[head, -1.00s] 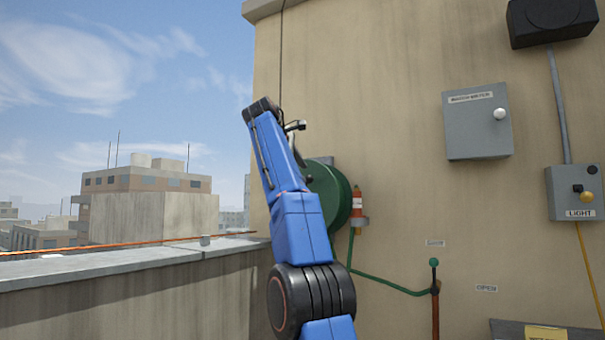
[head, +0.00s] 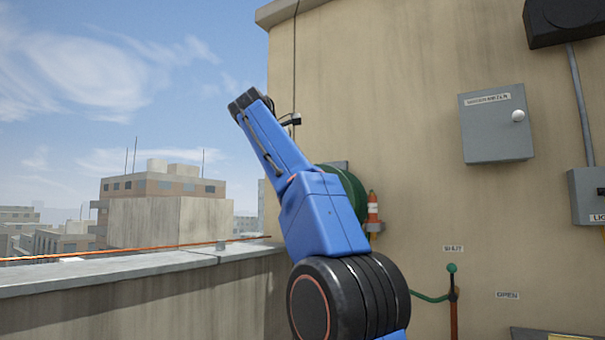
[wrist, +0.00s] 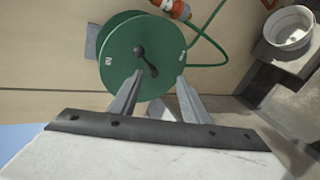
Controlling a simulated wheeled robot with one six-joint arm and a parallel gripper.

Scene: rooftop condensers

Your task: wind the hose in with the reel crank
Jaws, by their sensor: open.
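The green hose reel (wrist: 118,70) is mounted on the wall, with a black crank (wrist: 145,60) on its face. In the head view the reel (head: 352,188) is partly hidden behind my blue arm, and its crank is not visible. Green hose (wrist: 212,38) runs from the reel to an orange and white nozzle (wrist: 176,8) beside it; the nozzle also shows in the head view (head: 373,208). My gripper (wrist: 160,82) is open and empty, its two grey fingers apart just below the crank in the wrist picture. I cannot tell the exact gap to the crank.
A post with a green knob (head: 452,268) stands between SHUT and OPEN labels, hose beside it. A grey box (head: 497,124) hangs on the wall. A parapet (head: 130,265) with an orange line runs left. A white bucket-like container (wrist: 288,30) is right in the wrist view.

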